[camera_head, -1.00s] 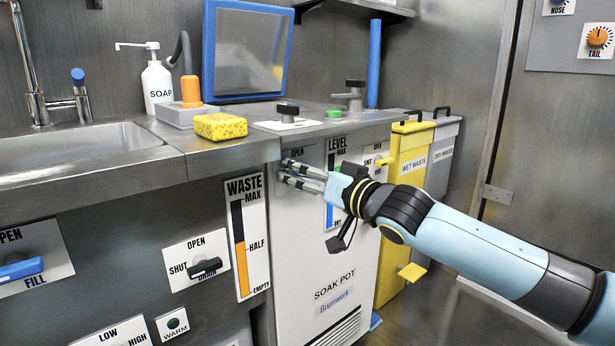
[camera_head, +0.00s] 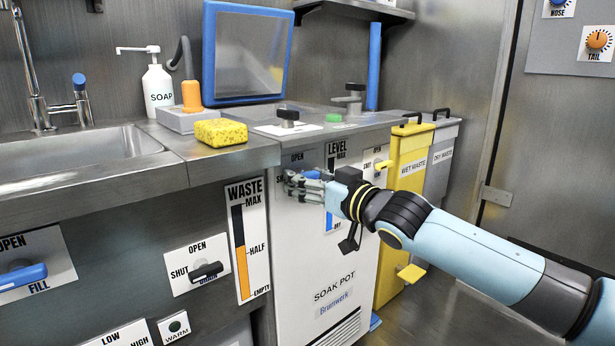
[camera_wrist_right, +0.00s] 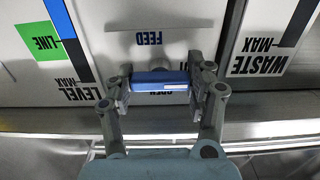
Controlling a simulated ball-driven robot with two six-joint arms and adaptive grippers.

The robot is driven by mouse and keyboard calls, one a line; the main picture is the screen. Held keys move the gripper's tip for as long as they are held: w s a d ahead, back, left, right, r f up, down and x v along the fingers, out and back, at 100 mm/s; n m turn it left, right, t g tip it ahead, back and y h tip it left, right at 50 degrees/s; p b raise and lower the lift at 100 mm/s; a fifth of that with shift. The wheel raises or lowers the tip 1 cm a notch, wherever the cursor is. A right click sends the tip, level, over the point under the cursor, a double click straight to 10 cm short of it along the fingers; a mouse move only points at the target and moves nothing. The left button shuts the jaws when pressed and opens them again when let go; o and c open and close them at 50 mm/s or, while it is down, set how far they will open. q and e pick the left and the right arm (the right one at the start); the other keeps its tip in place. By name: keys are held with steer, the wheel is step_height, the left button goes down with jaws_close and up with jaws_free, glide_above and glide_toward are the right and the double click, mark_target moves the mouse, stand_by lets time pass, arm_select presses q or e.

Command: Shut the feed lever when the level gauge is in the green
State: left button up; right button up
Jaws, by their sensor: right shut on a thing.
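The feed lever's blue handle (camera_wrist_right: 160,79) lies between the fingers of my right gripper (camera_wrist_right: 160,97) in the wrist view. The gripper is shut on it, close to the OPEN word; the FEED label (camera_wrist_right: 148,38) shows upside down beyond it. In the head view, my right gripper (camera_head: 294,186) is at the soak pot front (camera_head: 325,270), with a bit of blue handle (camera_head: 312,174) showing. The level gauge (camera_head: 335,160) is partly hidden by my gripper there. In the wrist view its blue column (camera_wrist_right: 59,18) ends beside the green LINE mark (camera_wrist_right: 40,43). My left gripper is not in view.
The waste gauge (camera_head: 246,240) is left of the soak pot, with the drain lever (camera_head: 206,271) beyond it. The yellow wet waste bin (camera_head: 410,165) stands to the right. A sponge (camera_head: 221,132) sits on the counter above.

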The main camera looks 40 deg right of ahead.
steer(key=o, duration=1.2)
steer(key=shift+s+d, duration=0.15)
steer(key=shift+s, duration=1.85)
steer(key=shift+s+d, duration=0.2)
steer(key=shift+s, duration=1.8)
steer(key=shift+s+d, duration=0.15)
steer(key=shift+s, duration=1.85)
